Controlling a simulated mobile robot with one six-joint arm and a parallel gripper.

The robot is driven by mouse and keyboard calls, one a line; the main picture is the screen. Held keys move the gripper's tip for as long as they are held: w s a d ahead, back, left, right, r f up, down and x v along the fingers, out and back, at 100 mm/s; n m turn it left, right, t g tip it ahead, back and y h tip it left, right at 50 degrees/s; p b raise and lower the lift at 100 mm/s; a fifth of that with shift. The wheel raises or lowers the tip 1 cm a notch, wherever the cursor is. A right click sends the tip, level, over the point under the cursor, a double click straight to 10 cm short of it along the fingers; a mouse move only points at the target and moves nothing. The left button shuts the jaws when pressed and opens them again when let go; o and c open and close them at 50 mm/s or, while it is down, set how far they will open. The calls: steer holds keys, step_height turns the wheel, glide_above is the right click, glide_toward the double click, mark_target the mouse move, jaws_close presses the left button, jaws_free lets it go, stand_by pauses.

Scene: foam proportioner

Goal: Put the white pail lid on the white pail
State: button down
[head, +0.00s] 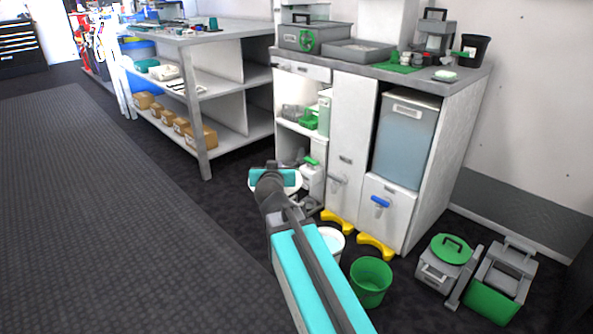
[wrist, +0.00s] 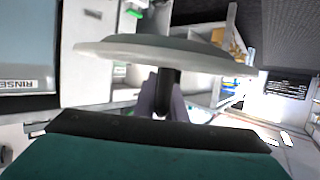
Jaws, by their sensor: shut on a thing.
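The white pail lid (wrist: 105,53) spans the upper part of the wrist view, seen nearly edge-on as a pale disc. My gripper (wrist: 167,98) is shut on its dark knob. In the head view my gripper (head: 271,178) is in front of the cabinet, with the pale lid rim (head: 254,187) showing around it. The white pail (head: 335,242) is on the dark floor by the cabinet's foot, lower right of the gripper. My arm hides its left part. The lid appears apart from the pail.
A green pail (head: 371,284) stands just right of the white pail. Yellow floor pieces (head: 376,247) jut from the cabinet (head: 350,150). A grey bucket with a green lid (head: 446,254) and a grey-green wringer (head: 503,282) stand farther right. The left floor is clear.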

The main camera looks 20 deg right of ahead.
steer(key=a+r+n+y, duration=0.2)
steer(key=a, duration=0.1)
steer(key=s+a+r+y, duration=0.1)
steer(key=r, duration=0.1)
steer(key=shift+a+n+t+y, duration=0.3)
steer(key=shift+a+n+t, duration=0.05)
steer(key=shift+n+t, duration=0.05)
steer(key=shift+a+r+n+y, duration=0.25)
steer(key=shift+r+y, duration=0.05)
steer(key=shift+r, duration=0.15)
steer(key=shift+a+r+n+y, duration=0.2)
steer(key=shift+r+n+y, duration=0.1)
steer(key=shift+r, duration=0.1)
steer(key=shift+w, duration=0.15)
